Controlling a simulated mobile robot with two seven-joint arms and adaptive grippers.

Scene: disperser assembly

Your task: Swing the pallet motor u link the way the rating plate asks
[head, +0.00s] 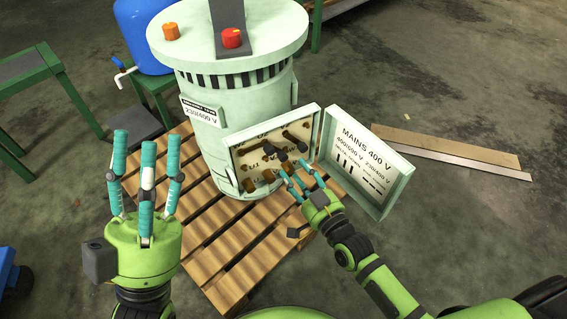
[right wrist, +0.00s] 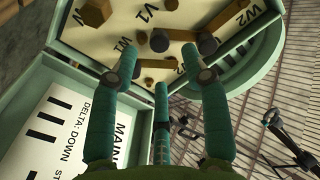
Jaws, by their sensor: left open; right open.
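The pale green motor (head: 205,140) stands on the pallet, with a rating plate (head: 200,112) reading 230/400 V. Its terminal box (head: 233,166) is open and holds several brass links with dark knobs. In the right wrist view a link (right wrist: 180,35) lies near the V1 and W1 labels. I cannot tell which link is the U link. My right gripper (head: 293,172) is open at the lower right of the box, its fingers partly hiding the terminals. Its fingers also show in the right wrist view (right wrist: 160,65). My left gripper (head: 147,155) is open and empty, left of the motor.
The open box lid (head: 360,160) at the right carries a card reading MAINS 400 V, with delta and star link patterns. The wooden pallet (head: 240,270) lies below. A green bench (head: 40,65) stands at the left, and a plank (head: 450,148) lies at the right.

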